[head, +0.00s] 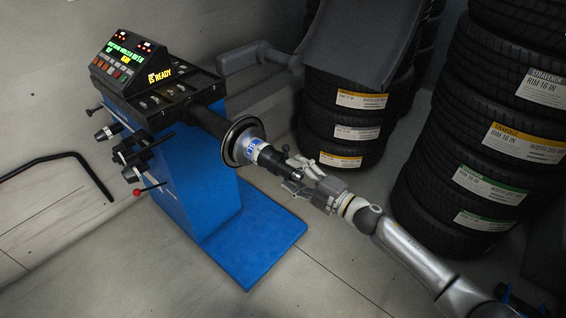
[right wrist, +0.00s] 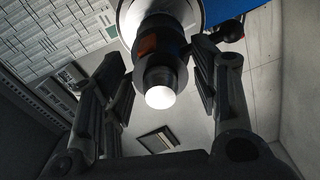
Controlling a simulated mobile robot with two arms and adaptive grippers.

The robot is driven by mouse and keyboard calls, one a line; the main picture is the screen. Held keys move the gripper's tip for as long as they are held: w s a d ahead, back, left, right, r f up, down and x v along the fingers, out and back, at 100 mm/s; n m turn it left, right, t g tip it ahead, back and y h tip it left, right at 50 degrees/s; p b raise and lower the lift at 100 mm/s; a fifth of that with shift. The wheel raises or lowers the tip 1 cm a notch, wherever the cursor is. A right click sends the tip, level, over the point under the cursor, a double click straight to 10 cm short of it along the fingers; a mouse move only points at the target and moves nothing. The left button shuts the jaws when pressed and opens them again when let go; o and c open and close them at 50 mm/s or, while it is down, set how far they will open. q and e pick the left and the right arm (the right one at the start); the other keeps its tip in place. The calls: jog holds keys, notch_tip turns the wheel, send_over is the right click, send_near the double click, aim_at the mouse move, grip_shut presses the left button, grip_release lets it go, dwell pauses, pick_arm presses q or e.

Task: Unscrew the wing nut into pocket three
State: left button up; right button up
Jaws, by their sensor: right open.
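In the right wrist view the shaft end (right wrist: 159,97) is a bright disc between the fingers. My right gripper (head: 291,173) is open around the outer end of the shaft, its fingers on either side, with gaps visible in the wrist view. The pocket tray (head: 211,88) is on top of the balancer; its pocket numbers are unreadable. My left gripper is not in view.
The blue balancer (head: 205,190) has a lit display panel (head: 125,58) at its top left. Tyre stacks (head: 485,140) stand at the right, with another stack (head: 345,120) behind the gripper. A grey hood (head: 360,45) hangs above. Floor in front is clear.

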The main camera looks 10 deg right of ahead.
jog(key=m+p, duration=0.2)
jog(key=m, duration=0.2)
jog(key=shift+r+p, duration=0.15)
jog(key=shift+p, duration=0.2)
jog(key=m+p, duration=0.2)
jog(key=m, duration=0.1)
jog(key=shift+m, duration=0.3)
jog(key=shift+m+p, duration=0.55)
jog(key=shift+m, duration=0.55)
jog(key=m+p, duration=0.1)
jog(key=m, duration=0.1)
jog(key=shift+m, duration=0.4)
jog(key=shift+f+m+p, duration=0.3)
jog(key=shift+m+p, duration=0.05)
jog(key=shift+m, duration=0.85)
jog(key=shift+r, duration=0.2)
